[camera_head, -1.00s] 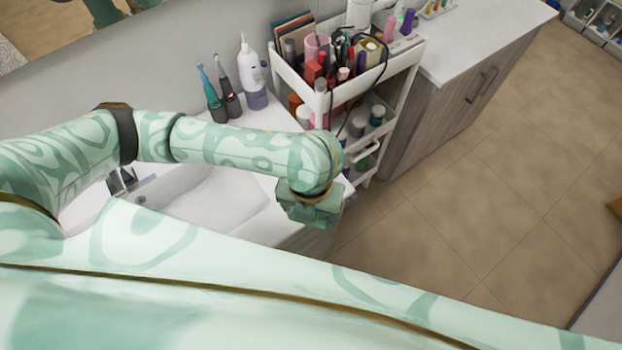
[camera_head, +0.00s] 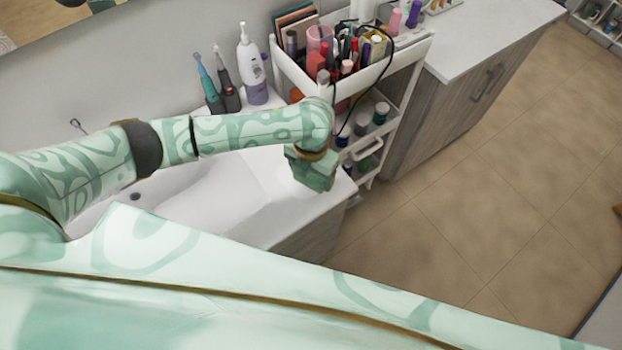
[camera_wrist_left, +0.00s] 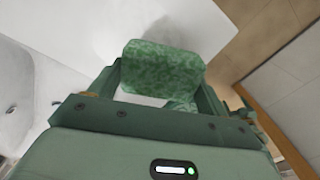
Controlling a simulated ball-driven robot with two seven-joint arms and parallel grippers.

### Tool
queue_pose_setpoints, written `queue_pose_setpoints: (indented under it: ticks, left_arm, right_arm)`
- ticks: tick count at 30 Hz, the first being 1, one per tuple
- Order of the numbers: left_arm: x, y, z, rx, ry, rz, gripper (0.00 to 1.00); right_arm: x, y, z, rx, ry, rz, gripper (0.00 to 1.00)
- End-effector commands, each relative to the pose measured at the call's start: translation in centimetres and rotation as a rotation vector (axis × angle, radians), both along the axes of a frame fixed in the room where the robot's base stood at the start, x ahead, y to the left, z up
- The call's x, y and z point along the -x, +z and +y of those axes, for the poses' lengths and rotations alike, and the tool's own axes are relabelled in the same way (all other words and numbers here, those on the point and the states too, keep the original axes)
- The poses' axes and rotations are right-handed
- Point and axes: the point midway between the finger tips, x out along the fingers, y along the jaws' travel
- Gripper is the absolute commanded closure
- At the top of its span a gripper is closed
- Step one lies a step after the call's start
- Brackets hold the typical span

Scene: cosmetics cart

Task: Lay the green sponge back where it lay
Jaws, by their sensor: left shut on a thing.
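The green sponge (camera_wrist_left: 162,68) is a mottled green block. It shows in the left wrist view between the fingers of my left gripper (camera_wrist_left: 165,92), which is shut on it. In the head view my left gripper (camera_head: 312,172) is over the right end of the white sink counter (camera_head: 275,170), near its front right corner. The sponge cannot be made out there, as my gripper and wrist hide it. In the left wrist view, white counter surface lies beyond the sponge, with a soft shadow on it. My right gripper is not in view.
A white cart (camera_head: 385,75) full of cosmetics stands right of the counter. Two electric toothbrushes (camera_head: 227,88) and a white and purple bottle (camera_head: 252,75) stand at the back. The sink basin (camera_head: 185,205) is left of my gripper. Bare counter lies around my gripper.

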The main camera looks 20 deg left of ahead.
Motion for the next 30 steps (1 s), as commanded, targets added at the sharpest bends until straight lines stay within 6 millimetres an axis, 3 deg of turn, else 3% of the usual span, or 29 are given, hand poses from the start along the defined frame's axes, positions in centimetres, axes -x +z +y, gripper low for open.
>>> queue_pose_setpoints:
  ticks: [6,17,18,20,30]
  left_arm:
    - [-0.2,-3.3,0.1,-0.002,0.001,-0.001,0.42]
    - [-0.2,-3.6,0.2,-0.002,0.000,-0.001,0.42]
    - [-0.2,-3.6,0.2,-0.002,0.000,-0.001,0.18]
    - [-0.2,-3.6,0.1,-0.002,0.000,-0.001,0.02]
    - [-0.2,-3.1,0.1,-0.001,0.000,-0.002,0.02]
  right_arm:
    - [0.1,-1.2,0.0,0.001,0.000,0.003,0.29]
    - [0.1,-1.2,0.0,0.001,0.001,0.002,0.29]
    - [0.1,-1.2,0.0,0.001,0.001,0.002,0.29]
    - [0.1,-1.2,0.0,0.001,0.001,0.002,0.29]
    - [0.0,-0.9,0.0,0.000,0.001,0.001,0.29]
